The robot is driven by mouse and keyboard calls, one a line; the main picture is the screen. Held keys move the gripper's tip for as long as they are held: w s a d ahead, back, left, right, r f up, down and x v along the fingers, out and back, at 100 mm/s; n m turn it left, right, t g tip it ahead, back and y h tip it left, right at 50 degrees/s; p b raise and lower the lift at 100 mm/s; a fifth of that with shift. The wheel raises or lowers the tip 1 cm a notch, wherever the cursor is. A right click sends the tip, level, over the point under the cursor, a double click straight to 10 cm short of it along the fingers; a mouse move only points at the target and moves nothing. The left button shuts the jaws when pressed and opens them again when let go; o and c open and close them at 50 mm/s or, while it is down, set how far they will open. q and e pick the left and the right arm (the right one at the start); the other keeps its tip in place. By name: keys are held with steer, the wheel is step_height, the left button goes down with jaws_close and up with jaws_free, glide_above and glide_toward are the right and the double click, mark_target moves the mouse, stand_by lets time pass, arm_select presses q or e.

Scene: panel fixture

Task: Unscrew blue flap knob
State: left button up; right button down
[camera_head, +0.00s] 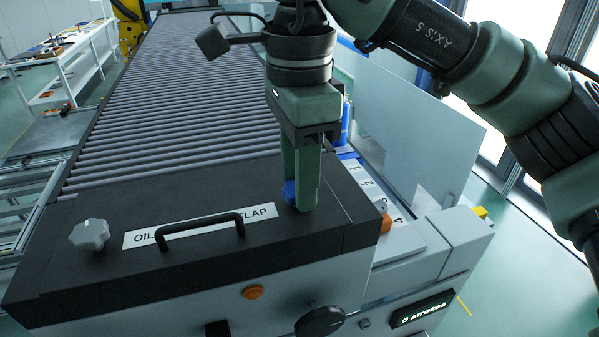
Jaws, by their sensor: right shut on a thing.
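The blue flap knob (289,192) sits on the right side of the black flap top (180,190). My right gripper (300,200) comes down from above, with its green fingers around the knob. It is shut on the knob, and the fingers hide most of it. A grey-white knob (89,234) sits on the flap's left side. My left gripper is not in view.
A roller conveyor (180,90) runs back behind the flap. Numbered slots (370,183) and an orange block (386,223) are on the right, beside a clear panel (420,130). A black dial (320,320) and orange button (253,292) are on the front.

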steer(key=n, duration=0.6)
steer(key=shift+n+p, duration=0.3)
steer(key=shift+p, duration=0.05)
steer(key=n, duration=0.6)
steer(key=shift+p, duration=0.4)
steer(key=n, duration=0.6)
steer(key=shift+n+p, duration=0.35)
steer(key=shift+n, duration=0.05)
steer(key=n, duration=0.6)
steer(key=shift+n, duration=0.3)
steer(key=c, duration=0.9)
jaws_free()
